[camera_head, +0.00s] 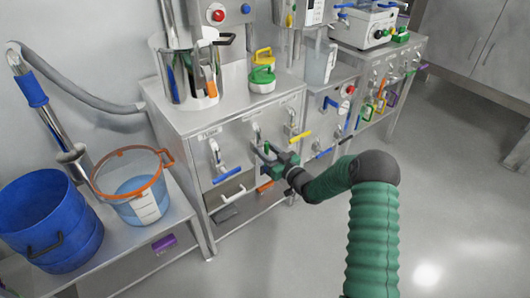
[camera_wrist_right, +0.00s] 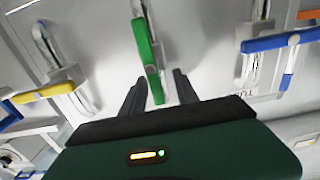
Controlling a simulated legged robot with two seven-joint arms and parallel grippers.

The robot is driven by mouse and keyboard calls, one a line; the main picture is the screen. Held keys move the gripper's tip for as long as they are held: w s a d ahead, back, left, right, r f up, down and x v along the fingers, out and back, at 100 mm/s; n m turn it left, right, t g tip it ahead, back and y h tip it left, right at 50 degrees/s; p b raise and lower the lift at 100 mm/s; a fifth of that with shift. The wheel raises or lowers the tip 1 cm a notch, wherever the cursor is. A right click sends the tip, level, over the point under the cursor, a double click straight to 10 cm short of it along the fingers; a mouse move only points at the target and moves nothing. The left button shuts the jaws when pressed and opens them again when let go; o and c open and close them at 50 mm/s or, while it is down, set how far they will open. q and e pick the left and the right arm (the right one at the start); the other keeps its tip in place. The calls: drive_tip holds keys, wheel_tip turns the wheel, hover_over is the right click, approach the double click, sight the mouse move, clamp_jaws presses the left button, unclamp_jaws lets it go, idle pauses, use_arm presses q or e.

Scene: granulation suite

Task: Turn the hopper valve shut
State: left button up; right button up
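A row of valves with coloured lever handles sits on the front of the steel cabinet. A green valve handle (camera_wrist_right: 148,55) is in the middle of the right wrist view, with its free end between my finger tips. I take it for the hopper valve, but no label confirms this. My right gripper (camera_wrist_right: 158,88) is open, one finger on each side of the handle, with gaps visible; it does not grip it. In the head view my right gripper (camera_head: 268,152) is at the cabinet front and hides most of this valve. My left gripper is not in view.
A blue handle (camera_head: 227,175) and a yellow handle (camera_head: 301,137) flank the gripper closely. The steel cabinet (camera_head: 190,122) carries a steel vessel (camera_head: 172,95). A blue bucket (camera_head: 45,215) and a clear orange-rimmed bucket (camera_head: 135,185) stand at left. The floor at right is clear.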

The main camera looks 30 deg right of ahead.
drive_tip(key=shift+d+f, duration=0.15)
drive_tip(key=shift+d, duration=0.2)
drive_tip(key=shift+d+f, duration=0.1)
drive_tip(key=shift+c, duration=0.7)
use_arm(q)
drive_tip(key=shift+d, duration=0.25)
use_arm(e)
drive_tip(key=shift+a, duration=0.2)
clamp_jaws()
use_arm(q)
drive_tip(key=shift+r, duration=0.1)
